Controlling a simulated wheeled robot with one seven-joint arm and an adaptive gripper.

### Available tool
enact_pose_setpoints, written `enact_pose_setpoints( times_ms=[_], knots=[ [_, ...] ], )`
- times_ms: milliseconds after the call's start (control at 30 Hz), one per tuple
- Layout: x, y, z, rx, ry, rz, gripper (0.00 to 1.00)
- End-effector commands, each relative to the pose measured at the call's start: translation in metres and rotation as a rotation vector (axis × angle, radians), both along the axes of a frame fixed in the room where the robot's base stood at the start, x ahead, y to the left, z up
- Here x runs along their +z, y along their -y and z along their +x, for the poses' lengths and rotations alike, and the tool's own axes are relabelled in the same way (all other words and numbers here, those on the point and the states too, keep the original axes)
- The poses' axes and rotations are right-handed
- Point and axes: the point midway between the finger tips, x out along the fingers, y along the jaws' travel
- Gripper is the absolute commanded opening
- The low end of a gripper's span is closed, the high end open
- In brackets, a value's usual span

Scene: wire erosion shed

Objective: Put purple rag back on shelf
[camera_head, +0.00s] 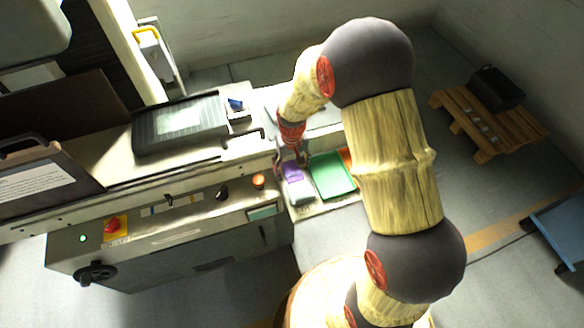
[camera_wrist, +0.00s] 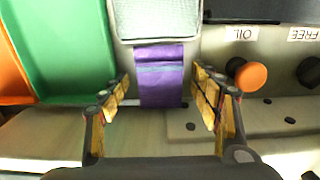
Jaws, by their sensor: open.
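The purple rag (camera_wrist: 160,80) lies flat as a folded strip between my gripper's fingers in the wrist view. In the head view the rag (camera_head: 293,171) shows just below my gripper (camera_head: 290,158). My gripper (camera_wrist: 160,108) is open, with one finger to each side of the rag and gaps between. The rag's upper end meets a pale grey box-like thing (camera_wrist: 160,20). A pale surface (camera_head: 318,208) beside the machine carries the rag and a green tray; I cannot tell whether this is the shelf.
A green tray (camera_wrist: 65,45) and an orange item (camera_wrist: 12,75) lie left of the rag in the wrist view. An orange knob (camera_wrist: 250,76) stands to the right. The grey machine (camera_head: 180,240) borders this spot. A pallet (camera_head: 485,120) stands on open floor.

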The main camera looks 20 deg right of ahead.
Motion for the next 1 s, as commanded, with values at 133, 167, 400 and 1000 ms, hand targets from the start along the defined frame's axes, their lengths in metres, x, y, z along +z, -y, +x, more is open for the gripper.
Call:
enact_pose_setpoints(
  times_ms=[133,167,400,1000],
  knots=[
    [0.012,0.000,0.001,0.000,0.003,0.000,0.63],
    [0.016,0.000,0.001,0.000,0.003,0.000,0.63],
    [0.064,0.000,0.002,0.000,0.005,0.000,0.63],
    [0.157,0.000,-0.008,0.000,0.043,0.000,0.63]
  ],
)
